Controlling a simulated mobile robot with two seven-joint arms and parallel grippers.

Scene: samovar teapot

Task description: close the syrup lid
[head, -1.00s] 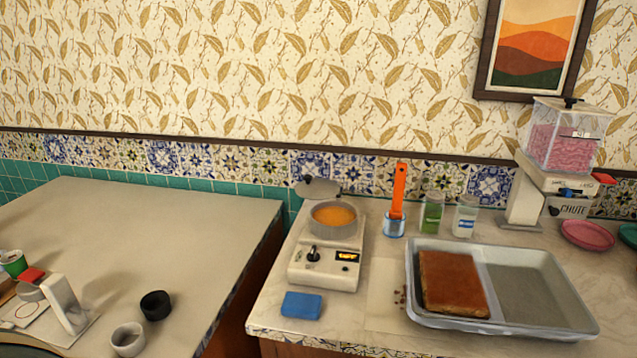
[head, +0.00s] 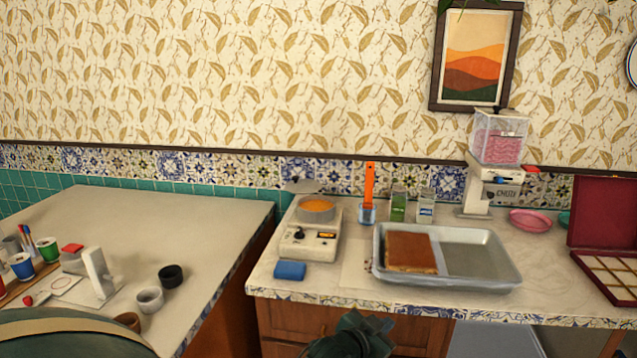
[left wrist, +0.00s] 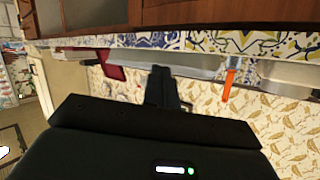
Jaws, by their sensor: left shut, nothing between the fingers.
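The syrup pot (head: 317,213) is a small round grey pan of orange syrup on a cream warmer (head: 308,243) with a knob and a lit display. Its grey lid (head: 301,186) stands open, tipped up at the pot's back left. My left gripper (head: 362,330) is dark, shut and empty. It shows at the bottom of the head view, in front of the counter's drawers, well apart from the pot. Its shut fingers (left wrist: 162,85) also show in the left wrist view, where the pot cannot be made out. My right gripper is not in view.
A blue sponge (head: 290,270) lies in front of the warmer. An orange-handled tool (head: 369,182) stands in a glass behind. A metal tray (head: 475,262) with a brown slab lies to the right. The counter edge (head: 420,306) lies between my left gripper and the pot.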

